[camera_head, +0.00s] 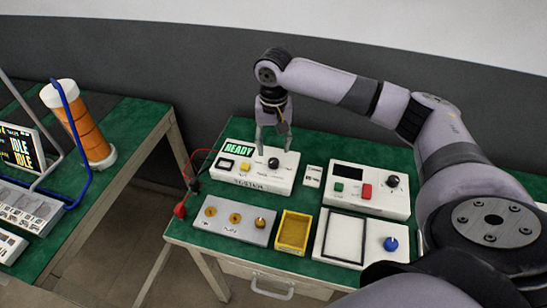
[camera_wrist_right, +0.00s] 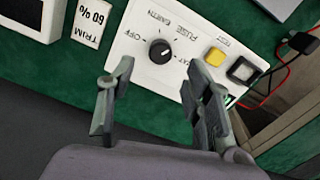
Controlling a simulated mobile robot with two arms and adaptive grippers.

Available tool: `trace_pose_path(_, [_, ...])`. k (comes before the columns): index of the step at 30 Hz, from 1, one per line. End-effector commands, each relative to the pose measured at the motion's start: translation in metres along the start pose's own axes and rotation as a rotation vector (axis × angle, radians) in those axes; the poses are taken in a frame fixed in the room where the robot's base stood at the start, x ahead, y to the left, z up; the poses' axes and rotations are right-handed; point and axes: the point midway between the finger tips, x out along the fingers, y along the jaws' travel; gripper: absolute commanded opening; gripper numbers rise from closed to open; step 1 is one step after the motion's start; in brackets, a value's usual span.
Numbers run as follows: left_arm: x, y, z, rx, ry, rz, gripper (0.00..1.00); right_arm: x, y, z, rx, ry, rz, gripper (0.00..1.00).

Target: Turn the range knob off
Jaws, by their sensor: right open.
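The range knob (camera_head: 273,162) is a round black knob on the white tester box (camera_head: 236,179), whose display reads READY. In the right wrist view the knob (camera_wrist_right: 160,51) has the word OFF to its left and FUSE and EARTH nearby. A small pale pointer line shows on it; its exact setting is too small to tell. My right gripper (camera_head: 273,150) points down over the tester with its fingers apart. In the right wrist view the gripper (camera_wrist_right: 156,72) is open and empty, and the knob shows beyond the gap between the fingertips. My left gripper is not in view.
The tester also bears a yellow button (camera_wrist_right: 215,56) and a black-framed square (camera_wrist_right: 242,70). A white unit (camera_head: 370,190) with a red button stands to the right. A yellow tray (camera_head: 293,232) and a plate with brass knobs (camera_head: 235,219) lie in front. Red and black leads hang left.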

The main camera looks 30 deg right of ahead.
Motion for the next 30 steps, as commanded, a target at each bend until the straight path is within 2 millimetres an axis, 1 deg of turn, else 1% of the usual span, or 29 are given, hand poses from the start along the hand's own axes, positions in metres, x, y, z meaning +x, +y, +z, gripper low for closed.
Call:
trace_pose_path(1, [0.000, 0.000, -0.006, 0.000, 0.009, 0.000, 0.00, 0.011, 0.001, 0.001, 0.000, -0.001, 0.002, 0.46])
trace_pose_path(3, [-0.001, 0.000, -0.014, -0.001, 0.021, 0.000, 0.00, 0.025, 0.000, 0.001, 0.001, -0.002, 0.002, 0.46])
trace_pose_path(6, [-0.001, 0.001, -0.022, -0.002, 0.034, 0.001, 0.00, 0.040, 0.000, 0.000, 0.000, -0.001, 0.001, 0.46])
trace_pose_path(10, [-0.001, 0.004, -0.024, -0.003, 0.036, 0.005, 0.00, 0.055, 0.000, 0.000, 0.001, 0.000, 0.001, 0.46])
trace_pose_path(15, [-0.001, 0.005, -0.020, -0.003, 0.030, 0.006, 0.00, 0.061, 0.000, 0.000, -0.001, 0.001, 0.000, 0.46])
trace_pose_path(22, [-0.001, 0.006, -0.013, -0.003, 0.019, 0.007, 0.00, 0.062, 0.000, 0.000, -0.001, 0.001, 0.000, 0.46])
trace_pose_path(30, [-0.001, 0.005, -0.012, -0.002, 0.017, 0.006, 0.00, 0.061, 0.000, 0.000, -0.001, 0.001, 0.000, 0.28])
